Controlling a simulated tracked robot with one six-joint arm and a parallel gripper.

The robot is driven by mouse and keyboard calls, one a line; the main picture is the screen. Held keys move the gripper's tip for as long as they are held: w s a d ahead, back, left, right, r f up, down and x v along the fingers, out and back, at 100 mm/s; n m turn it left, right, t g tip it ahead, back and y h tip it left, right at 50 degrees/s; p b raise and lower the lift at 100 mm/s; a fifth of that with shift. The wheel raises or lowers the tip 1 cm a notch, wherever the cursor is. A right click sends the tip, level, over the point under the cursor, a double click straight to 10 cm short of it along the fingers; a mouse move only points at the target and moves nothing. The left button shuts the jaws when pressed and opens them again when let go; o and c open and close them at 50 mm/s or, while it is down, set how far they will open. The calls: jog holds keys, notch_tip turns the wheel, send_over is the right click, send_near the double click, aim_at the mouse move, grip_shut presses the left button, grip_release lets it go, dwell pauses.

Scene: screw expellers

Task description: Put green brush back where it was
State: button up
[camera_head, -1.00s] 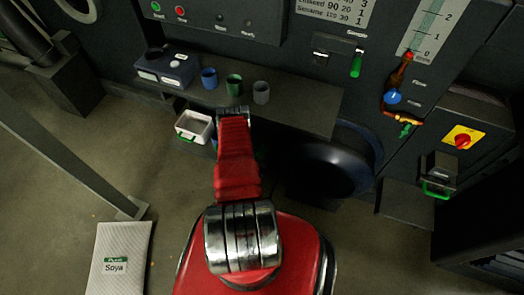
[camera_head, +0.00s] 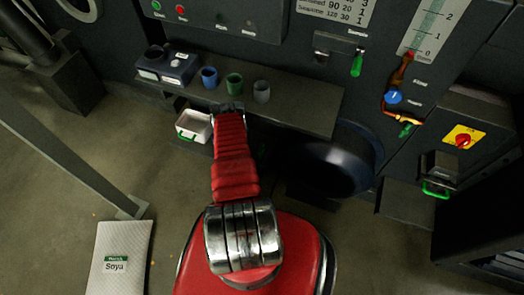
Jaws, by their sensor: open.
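A green-handled tool (camera_head: 357,65) hangs upright on the dark machine panel, below a small label. I cannot tell whether it is the green brush. No other thing is clearly a brush in this view. My red arm reaches up the middle to the shelf's front edge. My gripper's fingers do not show; they are hidden beyond the arm's far end.
A dark shelf (camera_head: 305,108) carries a blue cup (camera_head: 209,77), a green cup (camera_head: 234,84), a grey cup (camera_head: 262,91) and a dark box (camera_head: 172,68). A white bin (camera_head: 194,126) is below. A Soya sack (camera_head: 117,262) lies on the floor at left.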

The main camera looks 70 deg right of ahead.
aim_at(257, 159)
jog(key=v, duration=0.9)
dwell(0.8)
